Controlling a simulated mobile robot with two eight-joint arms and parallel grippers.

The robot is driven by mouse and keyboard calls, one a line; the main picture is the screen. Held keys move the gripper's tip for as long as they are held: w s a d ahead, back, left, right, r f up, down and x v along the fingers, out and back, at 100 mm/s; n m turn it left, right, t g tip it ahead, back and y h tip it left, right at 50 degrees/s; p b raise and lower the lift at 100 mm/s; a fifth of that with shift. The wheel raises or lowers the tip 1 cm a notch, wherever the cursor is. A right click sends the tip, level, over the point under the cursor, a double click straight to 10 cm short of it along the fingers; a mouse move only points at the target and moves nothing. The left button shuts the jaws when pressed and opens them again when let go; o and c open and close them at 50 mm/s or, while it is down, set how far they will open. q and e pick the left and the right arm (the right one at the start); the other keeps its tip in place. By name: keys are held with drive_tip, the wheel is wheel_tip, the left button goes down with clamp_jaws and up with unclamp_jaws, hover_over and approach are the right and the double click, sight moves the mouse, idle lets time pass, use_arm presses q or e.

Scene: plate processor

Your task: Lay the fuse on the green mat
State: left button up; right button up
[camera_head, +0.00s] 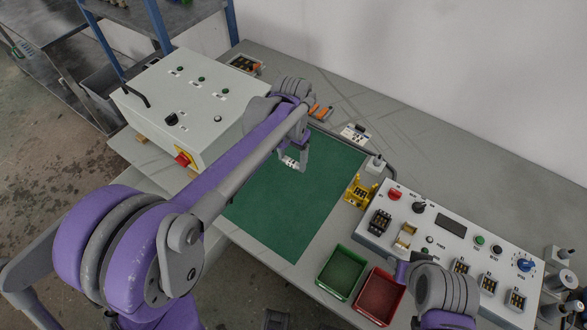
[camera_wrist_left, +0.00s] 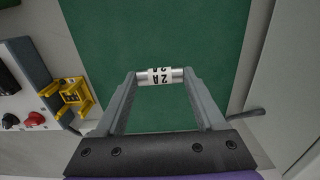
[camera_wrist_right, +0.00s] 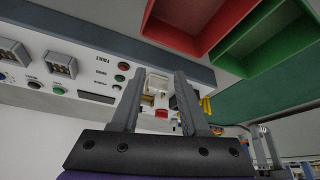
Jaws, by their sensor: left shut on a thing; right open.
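The fuse (camera_wrist_left: 160,76) is a small cylinder with silver ends and a white band marked 2A. My left gripper (camera_wrist_left: 159,77) is shut on it, one finger at each end. In the head view the fuse (camera_head: 291,162) is over the upper part of the green mat (camera_head: 290,225); the mat also fills the middle of the left wrist view (camera_wrist_left: 215,35). I cannot tell the exact height of the fuse above the mat. My right gripper (camera_wrist_right: 157,80) is open and empty, near the control panel and a cream-coloured fuse holder on it (camera_wrist_right: 157,84).
A white control panel (camera_head: 453,228) stands on the right, with a yellow holder (camera_head: 358,192) beside the mat. A green bin (camera_head: 341,272) and a red bin (camera_head: 377,296) sit at the front edge. A large white cabinet (camera_head: 190,105) stands left. Most of the mat is bare.

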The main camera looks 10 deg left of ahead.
sight(292, 179)
use_arm(q)
wheel_tip(292, 179, down, 2)
drive_tip(key=shift+s+f, duration=0.15)
drive_tip(key=shift+f, duration=2)
drive_tip(key=shift+f, duration=0.1)
drive_tip(key=o, duration=1.3)
